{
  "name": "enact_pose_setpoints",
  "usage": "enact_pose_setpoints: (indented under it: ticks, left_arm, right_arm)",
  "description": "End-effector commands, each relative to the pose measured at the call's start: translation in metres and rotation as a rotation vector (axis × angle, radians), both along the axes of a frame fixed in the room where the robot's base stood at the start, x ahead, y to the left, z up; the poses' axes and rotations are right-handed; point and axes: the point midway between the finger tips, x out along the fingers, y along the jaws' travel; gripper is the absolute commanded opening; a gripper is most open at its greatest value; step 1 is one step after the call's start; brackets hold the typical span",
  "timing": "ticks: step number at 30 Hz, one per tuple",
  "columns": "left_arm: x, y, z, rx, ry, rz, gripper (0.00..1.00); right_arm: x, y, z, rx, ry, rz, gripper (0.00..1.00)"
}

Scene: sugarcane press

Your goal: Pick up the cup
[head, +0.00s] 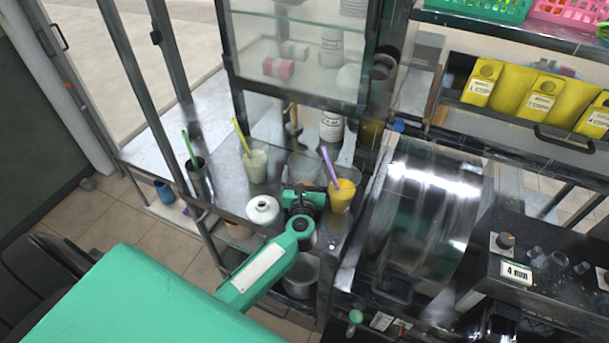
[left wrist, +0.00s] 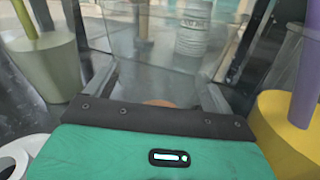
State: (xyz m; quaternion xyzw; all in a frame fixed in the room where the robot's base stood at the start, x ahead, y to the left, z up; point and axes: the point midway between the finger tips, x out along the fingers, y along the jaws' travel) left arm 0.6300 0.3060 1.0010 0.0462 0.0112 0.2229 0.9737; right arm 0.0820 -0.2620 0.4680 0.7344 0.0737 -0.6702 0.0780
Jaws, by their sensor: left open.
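A clear, empty-looking cup (head: 303,165) stands on the metal counter between a cup of pale green drink (head: 255,165) with a yellow straw and a cup of yellow-orange drink (head: 342,197) with a purple straw. My left gripper (head: 302,186) is open, low in front of the clear cup. In the left wrist view the clear cup (left wrist: 150,62) is straight ahead, between the open fingers of the gripper (left wrist: 155,88). Whether the fingers touch it I cannot tell. The pale green cup (left wrist: 48,65) and the yellow-orange cup (left wrist: 285,130) flank the gripper closely. My right gripper is out of view.
A white round object (head: 263,209) sits left of my gripper. A dark cup (head: 200,180) with a green straw stands farther left. A glass cabinet (head: 295,50) rises behind, and a metal press machine (head: 425,205) stands close on the right.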

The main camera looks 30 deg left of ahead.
Motion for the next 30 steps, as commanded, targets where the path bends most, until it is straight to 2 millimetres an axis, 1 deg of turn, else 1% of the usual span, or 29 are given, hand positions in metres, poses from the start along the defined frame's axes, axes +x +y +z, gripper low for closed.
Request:
enact_pose_setpoints:
  ticks: [6, 8, 12, 14, 25, 30]
  left_arm:
    - [0.0006, 0.0000, -0.0006, 0.000, 0.000, 0.000, 0.86]
    - [0.0006, 0.0000, -0.0005, 0.000, 0.000, 0.000, 0.76]
    - [0.0005, -0.0001, -0.0005, 0.000, 0.000, 0.000, 0.49]
    - [0.0005, -0.0001, -0.0005, 0.000, 0.000, 0.000, 0.38]
    - [0.0005, -0.0002, 0.0008, 0.000, 0.000, 0.000, 0.38]
    - [0.0006, -0.0002, 0.0060, -0.002, -0.001, 0.000, 0.37]
  right_arm:
    - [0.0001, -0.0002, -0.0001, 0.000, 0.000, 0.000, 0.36]
    - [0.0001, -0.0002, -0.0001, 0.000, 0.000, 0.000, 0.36]
    - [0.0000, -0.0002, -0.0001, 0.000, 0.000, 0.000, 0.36]
    - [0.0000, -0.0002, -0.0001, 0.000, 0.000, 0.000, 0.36]
    - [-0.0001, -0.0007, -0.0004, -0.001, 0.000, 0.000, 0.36]
    - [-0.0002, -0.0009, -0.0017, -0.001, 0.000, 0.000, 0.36]
